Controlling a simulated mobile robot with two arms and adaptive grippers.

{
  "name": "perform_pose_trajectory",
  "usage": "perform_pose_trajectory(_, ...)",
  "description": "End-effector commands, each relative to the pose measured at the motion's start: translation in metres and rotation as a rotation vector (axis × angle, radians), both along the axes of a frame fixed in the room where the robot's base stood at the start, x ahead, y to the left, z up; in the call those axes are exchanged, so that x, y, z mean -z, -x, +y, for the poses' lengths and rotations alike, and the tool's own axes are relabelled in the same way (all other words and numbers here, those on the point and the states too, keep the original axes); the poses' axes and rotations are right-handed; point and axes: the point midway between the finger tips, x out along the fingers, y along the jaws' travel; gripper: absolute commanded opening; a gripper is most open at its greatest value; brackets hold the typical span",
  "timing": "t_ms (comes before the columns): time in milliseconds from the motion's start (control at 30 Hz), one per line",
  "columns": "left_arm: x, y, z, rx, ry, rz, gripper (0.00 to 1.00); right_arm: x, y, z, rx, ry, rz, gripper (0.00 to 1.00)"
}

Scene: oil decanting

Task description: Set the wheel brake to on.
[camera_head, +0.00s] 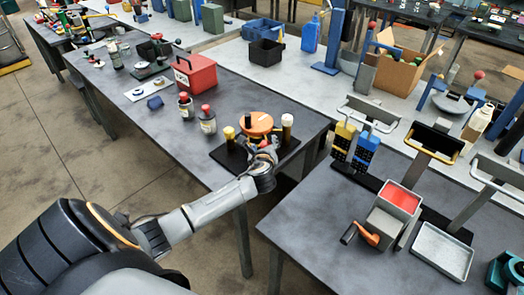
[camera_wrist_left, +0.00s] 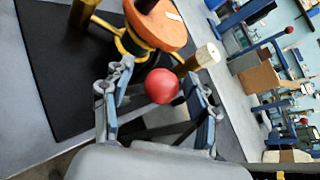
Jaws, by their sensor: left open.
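An orange wheel (camera_head: 256,123) with a black upright handle stands on a black base plate (camera_head: 228,156) at the near end of the long grey table. In the left wrist view the wheel (camera_wrist_left: 168,32) sits on a yellow frame. A red ball knob (camera_wrist_left: 162,86), perhaps the brake lever's, lies between the fingers of my left gripper (camera_wrist_left: 157,73). The fingers are apart, one on each side of the knob; I cannot tell whether either touches it. In the head view my left gripper (camera_head: 262,150) is in front of the wheel and partly hides the stand. The brake's setting cannot be read.
A yellow-topped post (camera_head: 229,133) and a pale-topped post (camera_head: 287,122) flank the wheel. Bottles (camera_head: 207,120) and a red box (camera_head: 196,74) stand farther left.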

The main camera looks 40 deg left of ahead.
Motion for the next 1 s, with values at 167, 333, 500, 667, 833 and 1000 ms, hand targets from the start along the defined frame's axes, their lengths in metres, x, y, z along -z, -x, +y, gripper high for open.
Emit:
perform_pose_trajectory(167,-0.01,0.024,-0.015,0.002,0.0,0.001,0.59,0.0,0.0,0.0,0.0,0.0,0.0,0.59)
perform_pose_trajectory(333,-0.023,0.052,-0.034,0.001,0.001,0.0,0.59,0.0,0.0,0.0,0.0,0.001,0.0,0.59)
perform_pose_trajectory(500,-0.033,0.076,-0.048,-0.003,-0.001,0.001,0.59,0.0,0.0,0.0,0.0,0.001,0.0,0.59)
perform_pose_trajectory(667,-0.039,0.087,-0.055,-0.005,-0.001,0.001,0.59,0.0,0.0,0.0,0.0,0.001,-0.001,0.59)
perform_pose_trajectory(833,-0.04,0.09,-0.057,-0.006,-0.001,0.0,0.59,0.0,0.0,0.0,0.0,0.001,0.0,0.59)
perform_pose_trajectory(1000,-0.04,0.089,-0.057,-0.005,-0.002,0.001,0.59,0.0,0.0,0.0,0.0,0.001,0.0,0.59)
